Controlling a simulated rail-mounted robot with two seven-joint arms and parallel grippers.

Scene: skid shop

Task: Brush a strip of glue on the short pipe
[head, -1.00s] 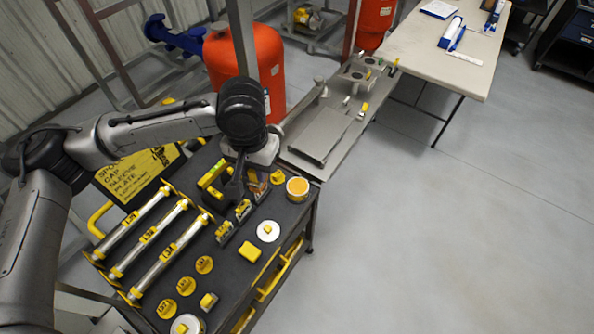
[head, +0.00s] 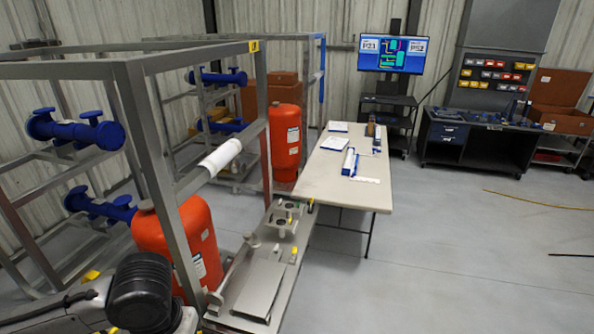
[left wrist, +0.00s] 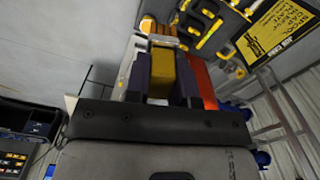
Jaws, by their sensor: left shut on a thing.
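My left gripper (left wrist: 165,78) shows in the left wrist view, its dark fingers shut on a yellow-brown block-like thing (left wrist: 164,66). This may be the glue brush, but its far end is not clear. In the head view only part of my left arm shows at the bottom left; its fingers are out of frame. A white cylinder (head: 220,157) lies along a rail of the grey steel frame (head: 158,124); I cannot tell whether it is the short pipe. My right gripper is not in view.
A grey bench (head: 239,312) with a metal plate (head: 260,288) stands beside an orange tank (head: 187,242). Behind it is a pale table (head: 327,183) with papers and a blue-white item (head: 350,162). A screen (head: 392,53) stands farther back. The floor to the right is mostly clear.

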